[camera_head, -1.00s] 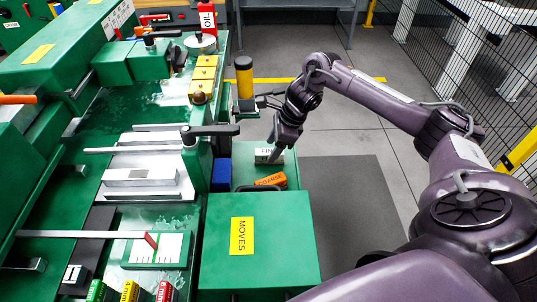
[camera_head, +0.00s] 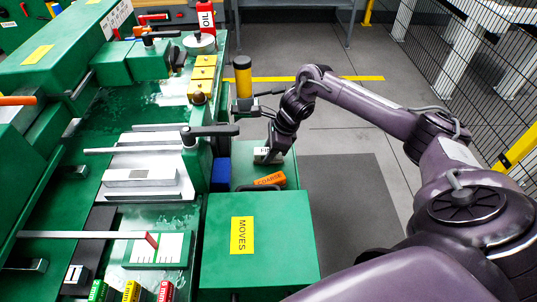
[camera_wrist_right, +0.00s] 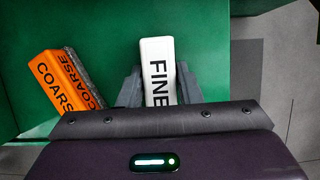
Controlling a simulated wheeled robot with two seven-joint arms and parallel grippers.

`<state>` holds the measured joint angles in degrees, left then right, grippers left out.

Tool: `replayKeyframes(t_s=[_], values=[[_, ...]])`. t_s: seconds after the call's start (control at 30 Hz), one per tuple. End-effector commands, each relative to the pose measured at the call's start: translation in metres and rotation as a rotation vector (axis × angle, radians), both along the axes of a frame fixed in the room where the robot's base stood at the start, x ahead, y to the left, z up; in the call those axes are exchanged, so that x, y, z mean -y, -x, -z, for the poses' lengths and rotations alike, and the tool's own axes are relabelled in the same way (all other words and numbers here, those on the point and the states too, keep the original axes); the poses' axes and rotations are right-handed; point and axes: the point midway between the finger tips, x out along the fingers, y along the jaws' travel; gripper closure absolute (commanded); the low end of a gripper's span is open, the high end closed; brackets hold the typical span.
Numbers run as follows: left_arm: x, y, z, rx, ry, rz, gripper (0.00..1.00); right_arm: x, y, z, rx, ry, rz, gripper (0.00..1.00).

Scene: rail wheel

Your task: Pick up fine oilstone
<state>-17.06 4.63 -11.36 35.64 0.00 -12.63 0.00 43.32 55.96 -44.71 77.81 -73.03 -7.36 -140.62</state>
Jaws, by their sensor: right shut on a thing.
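The fine oilstone (camera_wrist_right: 157,68) is a white block with black "FINE" lettering, in the upper middle of the right wrist view. In the head view the oilstone (camera_head: 262,156) shows as a small pale block on the green surface. My right gripper (camera_wrist_right: 160,85) has one finger on each side of it and is shut on it. In the head view the right gripper (camera_head: 270,154) points down at it and hides part of it. I cannot tell whether the stone is lifted off the surface. My left gripper is not in view.
An orange block marked "COARSE" (camera_wrist_right: 62,82) lies left of the fine stone. In the head view a green box marked "MOVES" (camera_head: 262,240) stands nearer, a blue block (camera_head: 221,174) lies left, and a yellow-and-black cylinder (camera_head: 243,78) stands behind.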

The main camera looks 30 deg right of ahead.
Motion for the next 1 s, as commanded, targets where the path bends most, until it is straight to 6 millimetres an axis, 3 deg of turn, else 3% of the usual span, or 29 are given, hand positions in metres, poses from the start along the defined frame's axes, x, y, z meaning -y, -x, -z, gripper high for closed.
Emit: replayKeyframes(t_s=[0.27,0.47,0.67,0.8,1.0], values=[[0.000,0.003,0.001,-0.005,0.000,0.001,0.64,0.000,-0.001,-0.007,0.002,-0.001,-0.001,0.97],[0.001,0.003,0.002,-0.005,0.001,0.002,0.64,0.000,-0.001,-0.032,0.007,0.000,-0.001,0.97],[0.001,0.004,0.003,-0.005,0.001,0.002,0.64,0.000,-0.002,-0.087,0.011,0.001,-0.002,0.97],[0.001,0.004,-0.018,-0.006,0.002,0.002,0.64,0.001,-0.002,-0.136,0.009,0.004,0.000,0.97],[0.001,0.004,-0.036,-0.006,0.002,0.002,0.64,0.001,-0.001,-0.177,0.005,0.001,0.001,0.97]])
